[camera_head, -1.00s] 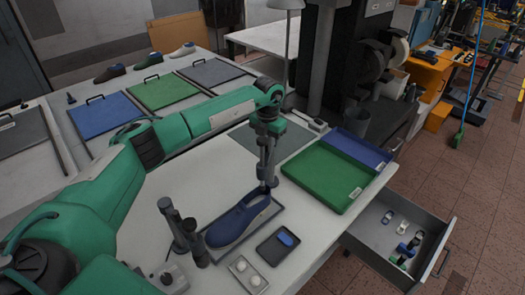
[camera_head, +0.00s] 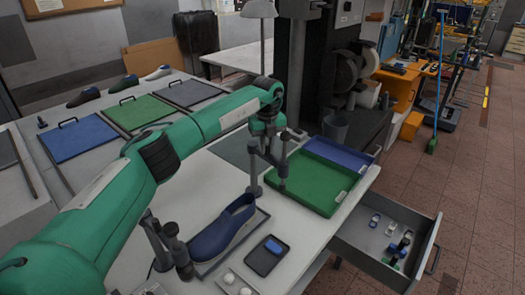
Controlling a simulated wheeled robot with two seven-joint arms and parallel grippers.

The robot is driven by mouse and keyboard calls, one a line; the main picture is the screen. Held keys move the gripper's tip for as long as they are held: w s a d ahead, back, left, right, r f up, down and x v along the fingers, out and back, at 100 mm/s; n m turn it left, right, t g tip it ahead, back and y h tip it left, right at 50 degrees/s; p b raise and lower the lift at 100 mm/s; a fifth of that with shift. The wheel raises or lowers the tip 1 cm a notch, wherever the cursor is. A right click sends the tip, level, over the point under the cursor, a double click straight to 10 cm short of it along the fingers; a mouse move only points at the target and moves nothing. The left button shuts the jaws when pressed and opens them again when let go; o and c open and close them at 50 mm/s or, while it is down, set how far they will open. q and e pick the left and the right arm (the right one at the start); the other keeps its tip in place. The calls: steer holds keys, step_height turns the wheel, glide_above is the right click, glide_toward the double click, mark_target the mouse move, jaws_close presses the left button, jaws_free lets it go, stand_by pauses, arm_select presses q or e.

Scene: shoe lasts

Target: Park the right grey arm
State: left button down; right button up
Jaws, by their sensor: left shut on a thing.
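The right grey arm is not in view. My left gripper (camera_head: 268,187), on my green arm, points down at the heel end of a blue shoe last (camera_head: 215,238). One finger meets the heel's top edge; the other stands to the right of it. It is shut on the last, though the exact contact is hard to make out. The last lies in a shallow dark tray (camera_head: 258,224) on the white table (camera_head: 205,195).
A small dark tray with a blue block (camera_head: 272,245) and a plate with white knobs (camera_head: 230,280) lie in front. Dark upright posts (camera_head: 170,245) stand left. Green (camera_head: 345,197) and blue (camera_head: 368,160) trays lie right. An open drawer (camera_head: 345,238) juts out at right.

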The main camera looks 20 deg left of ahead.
arm_select(q)
steer(key=shift+w+d+n, duration=0.2)
steer(key=shift+w+n, duration=0.3)
steer(key=shift+n, duration=0.4)
steer(key=shift+r, duration=0.1)
steer(key=c, duration=1.4)
jaws_free()
steer(key=shift+w, duration=0.1)
steer(key=shift+o, duration=0.2)
steer(key=shift+b, duration=0.3)
step_height(320, 180, up, 14)
steer(key=b, duration=0.4)
steer(key=shift+f, duration=0.2)
